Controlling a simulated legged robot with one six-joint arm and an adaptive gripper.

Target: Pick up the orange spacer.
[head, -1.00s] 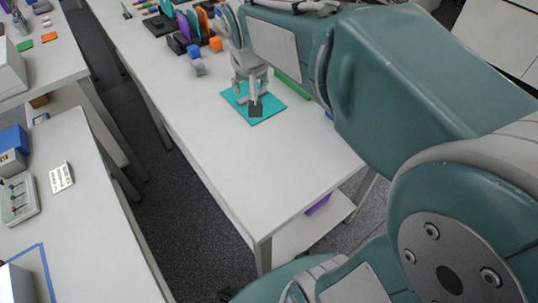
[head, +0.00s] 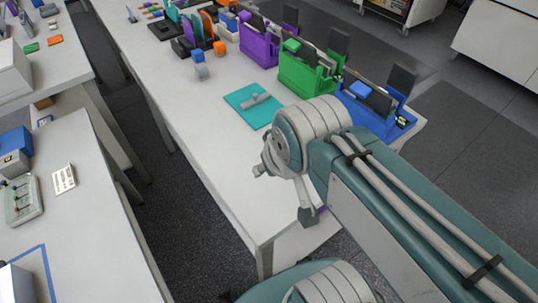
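Several orange things show in the head view, and I cannot tell for sure which is the spacer. A small orange block (head: 220,47) sits on the long white table, right of a blue block. A flat orange piece (head: 55,40) lies on the far left table. My gripper (head: 307,214) hangs at the end of my arm over the near right part of the long table. It is apart from all the orange pieces. Its fingers are mostly hidden by the wrist, so I cannot see its opening. No held thing is visible.
A teal mat (head: 240,113) with a grey part (head: 254,99) on it lies mid-table. Purple (head: 259,47), green (head: 306,75) and blue (head: 372,112) holders line the far edge. A blue block (head: 198,55) stands beside the orange one.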

